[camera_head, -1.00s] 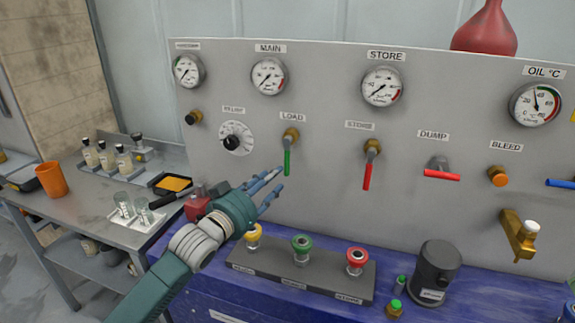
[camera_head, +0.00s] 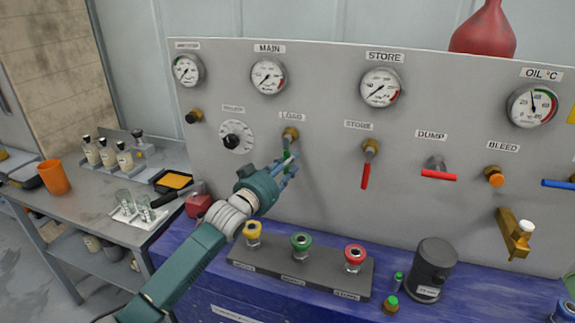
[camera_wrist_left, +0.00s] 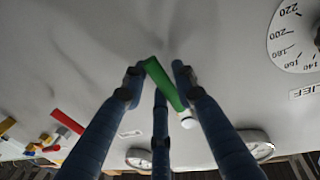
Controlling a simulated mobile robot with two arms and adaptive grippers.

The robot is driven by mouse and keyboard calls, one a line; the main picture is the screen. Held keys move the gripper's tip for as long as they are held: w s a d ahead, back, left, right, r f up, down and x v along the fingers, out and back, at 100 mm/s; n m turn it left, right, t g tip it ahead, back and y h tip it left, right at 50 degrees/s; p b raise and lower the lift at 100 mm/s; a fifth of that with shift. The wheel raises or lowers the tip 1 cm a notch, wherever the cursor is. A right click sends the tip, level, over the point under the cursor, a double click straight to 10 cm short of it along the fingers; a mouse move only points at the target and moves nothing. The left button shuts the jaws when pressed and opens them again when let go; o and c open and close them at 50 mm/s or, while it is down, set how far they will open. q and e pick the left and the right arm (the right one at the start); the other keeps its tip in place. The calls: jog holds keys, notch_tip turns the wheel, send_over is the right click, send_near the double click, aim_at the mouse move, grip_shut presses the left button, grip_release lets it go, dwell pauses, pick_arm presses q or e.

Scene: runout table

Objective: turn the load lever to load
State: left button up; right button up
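The load lever (camera_head: 287,155) has a green handle that hangs down from a brass fitting under the LOAD label (camera_head: 291,116) on the grey panel. My left gripper (camera_head: 284,168) is at the handle, and its fingers partly hide it in the head view. In the left wrist view the green handle (camera_wrist_left: 163,80) lies slanted between the spread fingers of the gripper (camera_wrist_left: 157,78). The fingers look open around it, with gaps at the sides. Whether any finger touches the handle I cannot tell. My right gripper is not in view.
The red store lever (camera_head: 366,172) hangs to the right, and the red dump lever (camera_head: 438,175) lies level. The relief dial (camera_head: 237,137) is just left of the load lever.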

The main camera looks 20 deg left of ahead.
pick_arm(q)
jog(key=c, duration=0.4)
grip_shut()
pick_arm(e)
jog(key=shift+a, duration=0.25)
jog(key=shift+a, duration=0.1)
